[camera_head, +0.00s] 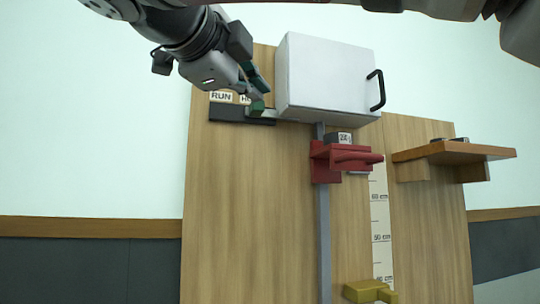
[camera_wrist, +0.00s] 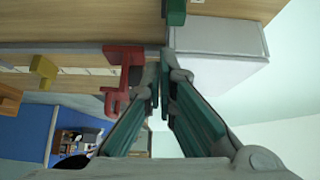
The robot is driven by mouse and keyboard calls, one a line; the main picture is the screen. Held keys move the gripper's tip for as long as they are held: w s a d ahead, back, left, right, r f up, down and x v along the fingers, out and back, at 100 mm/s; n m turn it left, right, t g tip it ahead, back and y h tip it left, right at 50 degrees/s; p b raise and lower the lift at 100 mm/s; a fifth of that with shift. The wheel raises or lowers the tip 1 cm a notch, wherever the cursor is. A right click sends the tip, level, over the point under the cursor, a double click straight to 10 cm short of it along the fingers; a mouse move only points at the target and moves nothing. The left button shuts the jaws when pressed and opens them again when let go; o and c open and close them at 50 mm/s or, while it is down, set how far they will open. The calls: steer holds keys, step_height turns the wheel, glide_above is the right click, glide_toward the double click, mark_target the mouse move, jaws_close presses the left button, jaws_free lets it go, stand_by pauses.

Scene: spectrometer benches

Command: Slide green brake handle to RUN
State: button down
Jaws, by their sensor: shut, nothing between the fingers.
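The green brake handle (camera_head: 257,107) stands on the dark track (camera_head: 229,113) on the wooden board, right of the RUN label (camera_head: 221,97) and beside a second label (camera_head: 245,99) that is partly covered. My gripper (camera_head: 256,87) comes down from the upper left, its teal fingers just above the handle. Whether they touch it cannot be told in the head view. In the wrist view the handle (camera_wrist: 176,12) is at the top edge, beyond the closed fingertips (camera_wrist: 165,62), with nothing between them.
A white box (camera_head: 325,78) with a black handle (camera_head: 376,90) is just right of my gripper. A red carriage (camera_head: 345,160) sits on the vertical rail (camera_head: 324,235), with a yellow block (camera_head: 370,291) lower down. A wooden shelf (camera_head: 455,152) is at right. The board's left part is clear.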

steer(key=shift+s+a+r, duration=0.1)
steer(key=shift+a+r, duration=0.05)
steer(key=shift+r, duration=0.1)
glide_toward(275, 111)
steer(key=w+d+f, duration=0.2)
steer(key=d, duration=0.1)
steer(key=shift+w+d, duration=0.2)
stand_by(0.3)
steer(key=shift+b, duration=0.3)
